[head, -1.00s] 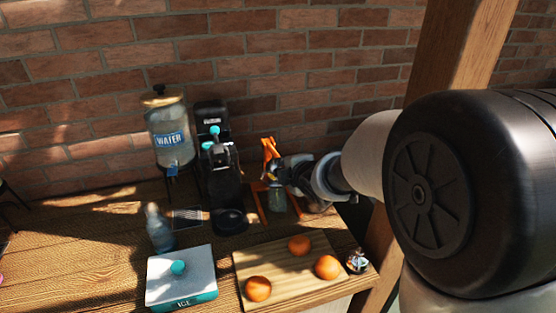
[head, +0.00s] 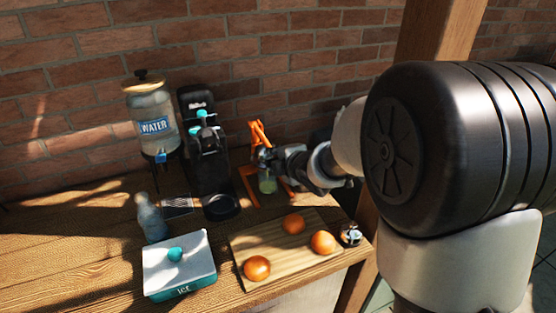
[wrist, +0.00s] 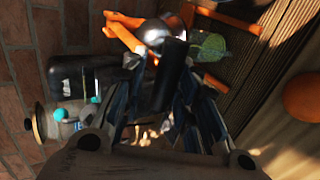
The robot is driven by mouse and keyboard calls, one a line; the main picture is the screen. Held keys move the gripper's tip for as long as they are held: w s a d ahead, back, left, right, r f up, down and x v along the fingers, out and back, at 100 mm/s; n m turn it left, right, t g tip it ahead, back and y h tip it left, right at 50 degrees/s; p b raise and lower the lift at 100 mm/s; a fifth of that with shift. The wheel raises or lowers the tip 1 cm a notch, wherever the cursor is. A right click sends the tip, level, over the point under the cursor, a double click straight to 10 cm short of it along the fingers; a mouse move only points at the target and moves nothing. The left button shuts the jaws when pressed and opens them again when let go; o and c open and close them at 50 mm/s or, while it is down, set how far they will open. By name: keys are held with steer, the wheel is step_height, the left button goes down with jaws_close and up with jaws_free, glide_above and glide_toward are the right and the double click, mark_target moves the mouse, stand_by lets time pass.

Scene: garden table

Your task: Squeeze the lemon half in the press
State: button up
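The orange press (head: 249,187) stands at the back of the table, right of the black machine; its orange frame also shows in the wrist view (wrist: 125,36). A rounded silver part (wrist: 154,32) of it shows near the top. A glass with a greenish tint (head: 267,184) stands at the press. My gripper (head: 266,156) is at the upper part of the press. In the wrist view its fingers (wrist: 168,88) flank a black, bar-like press handle (wrist: 173,62) and appear shut on it. I cannot see the lemon half.
A water dispenser (head: 155,125) and a black machine (head: 207,160) stand left of the press. A bottle (head: 151,218), an ice box (head: 180,272), and a board (head: 285,260) with oranges (head: 257,268) are nearer. A small jar (head: 350,235) is by the right edge. The brick wall is close behind.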

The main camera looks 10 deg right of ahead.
steer(key=shift+o, duration=1.2)
step_height(320, 180, down, 2)
steer(key=shift+s+a+f+g, duration=0.15)
steer(key=shift+g, duration=0.15)
steer(key=shift+s, duration=0.1)
steer(key=v, duration=1.2)
steer(key=shift+r, duration=0.45)
steer(key=shift+w, duration=0.25)
